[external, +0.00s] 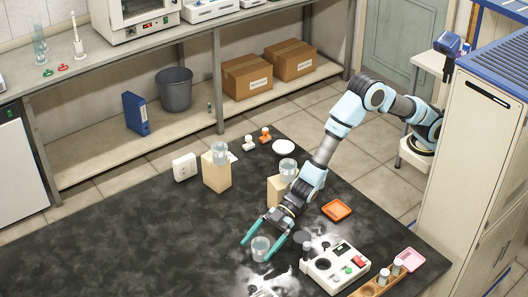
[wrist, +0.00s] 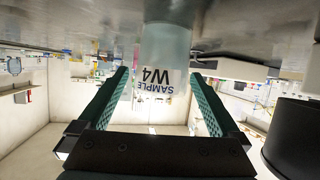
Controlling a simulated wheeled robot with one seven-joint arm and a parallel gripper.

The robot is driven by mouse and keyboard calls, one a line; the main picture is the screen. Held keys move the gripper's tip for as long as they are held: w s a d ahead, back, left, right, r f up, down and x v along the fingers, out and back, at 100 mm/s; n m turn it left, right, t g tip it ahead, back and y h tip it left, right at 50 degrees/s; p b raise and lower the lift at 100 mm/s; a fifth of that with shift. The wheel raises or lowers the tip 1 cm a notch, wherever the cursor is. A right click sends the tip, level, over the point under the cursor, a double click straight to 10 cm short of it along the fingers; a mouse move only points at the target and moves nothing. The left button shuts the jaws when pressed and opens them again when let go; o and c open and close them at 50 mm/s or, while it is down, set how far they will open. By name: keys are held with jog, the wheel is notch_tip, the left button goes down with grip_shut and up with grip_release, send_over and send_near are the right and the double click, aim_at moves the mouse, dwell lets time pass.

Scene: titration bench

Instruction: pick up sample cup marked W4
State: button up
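The sample cup marked W4 (wrist: 165,48) is clear, with a white label reading "SAMPLE W4". In the wrist view, which is upside down, it stands between my fingers. In the external view, a clear cup (external: 261,249) stands upright on the dark bench top (external: 120,245) between the teal fingertips. My gripper (external: 257,250) is open around it; it also shows in the wrist view (wrist: 158,73). Gaps show between the cup and both fingers in the wrist view. Whether the fingertips reach past the cup is hard to tell.
Wooden blocks bear other clear cups, one on the left block (external: 217,172) and one behind my wrist (external: 288,168). A white instrument (external: 335,268) stands right of my gripper. An orange tray (external: 337,210) and a wooden rack (external: 380,283) are further right. The bench's left part is clear.

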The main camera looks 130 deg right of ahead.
jog(key=c, duration=1.4)
jog(key=shift+c, duration=0.2)
